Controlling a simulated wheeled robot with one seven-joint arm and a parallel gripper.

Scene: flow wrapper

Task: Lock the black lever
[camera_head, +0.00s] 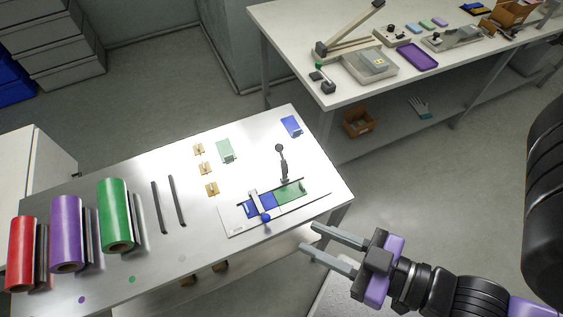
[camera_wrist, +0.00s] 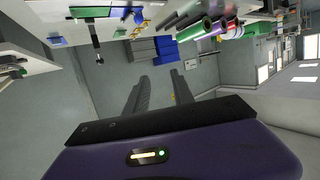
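The black lever (camera_head: 284,163) stands up from the back edge of a white fixture plate (camera_head: 238,228) on the near table, with a round knob at its top. It also shows, upside down, in the wrist view (camera_wrist: 96,38). Blue and green sheets (camera_head: 290,190) lie on the plate between dark rails, with a light bar and a blue knob (camera_head: 265,217) at the left. My gripper (camera_head: 310,238) is open and empty, in front of the table's right end and apart from the lever. Its spread fingers show in the wrist view (camera_wrist: 159,78).
Small tan pieces (camera_head: 205,168) and green and blue cards lie behind the fixture. A second table (camera_head: 300,50) with tools stands at the back right.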

